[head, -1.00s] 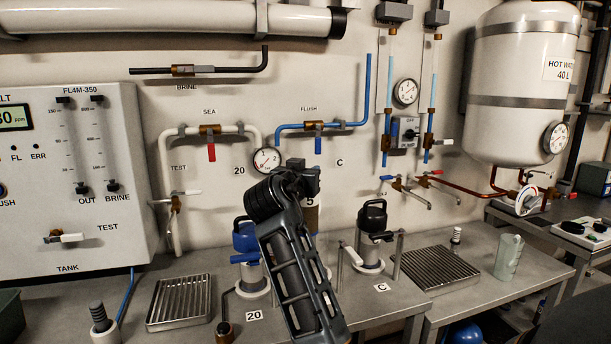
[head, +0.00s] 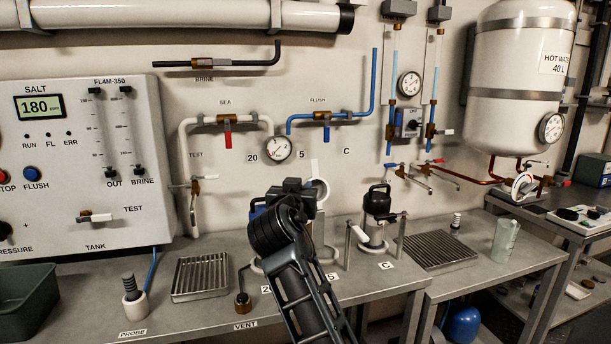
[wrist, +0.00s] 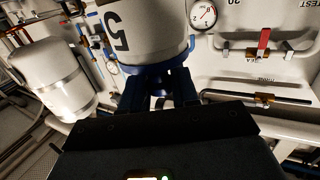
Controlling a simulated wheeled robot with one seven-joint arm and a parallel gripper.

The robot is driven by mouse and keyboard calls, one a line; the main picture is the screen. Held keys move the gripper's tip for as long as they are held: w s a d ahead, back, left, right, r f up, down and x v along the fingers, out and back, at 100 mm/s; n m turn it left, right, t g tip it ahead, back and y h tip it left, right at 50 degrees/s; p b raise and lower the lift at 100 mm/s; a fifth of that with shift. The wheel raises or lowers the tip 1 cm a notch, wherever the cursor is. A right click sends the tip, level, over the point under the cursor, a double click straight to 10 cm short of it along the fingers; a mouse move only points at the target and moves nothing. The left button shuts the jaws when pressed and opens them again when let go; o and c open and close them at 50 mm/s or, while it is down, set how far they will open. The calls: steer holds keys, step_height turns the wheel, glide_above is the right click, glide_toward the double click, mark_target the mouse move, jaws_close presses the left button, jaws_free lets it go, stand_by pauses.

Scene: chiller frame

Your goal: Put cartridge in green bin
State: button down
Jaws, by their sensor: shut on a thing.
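My gripper (wrist: 158,88) is shut on a white cylinder marked 5 with a blue band, which I take as the cartridge (wrist: 150,32). In the wrist view the two dark fingers meet its blue end, and the cylinder runs out of the top of the frame. In the head view my gripper (head: 297,186) is above the bench near the middle, and it and my arm hide most of the cartridge. A dark green bin (head: 28,306) stands at the far left of the bench, partly cut off by the frame edge, well left of my gripper.
A blue-topped housing (head: 257,208) is partly hidden behind my gripper. A black-topped housing (head: 376,206) stands to its right. A drip tray (head: 200,276), a probe holder (head: 136,300) and a vent fitting (head: 242,303) lie between gripper and bin. Pipes and a gauge (head: 277,149) line the wall.

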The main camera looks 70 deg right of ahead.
steer(key=w+a+f+n+t+y, duration=0.2)
steer(key=a+f+n+t+y, duration=0.4)
steer(key=a+f, duration=1.2)
steer(key=w+a+f+n+t+y, duration=0.2)
steer(key=a+f+n+t+y, duration=0.4)
steer(key=a+f, duration=1.3)
steer(key=a+n+y, duration=0.2)
steer(key=y, duration=0.2)
steer(key=shift+w+a+f+n+t+y, duration=0.15)
steer(key=shift+a+f+n+t+y, duration=0.15)
steer(key=shift+n+y, duration=0.1)
steer(key=shift+d, duration=0.1)
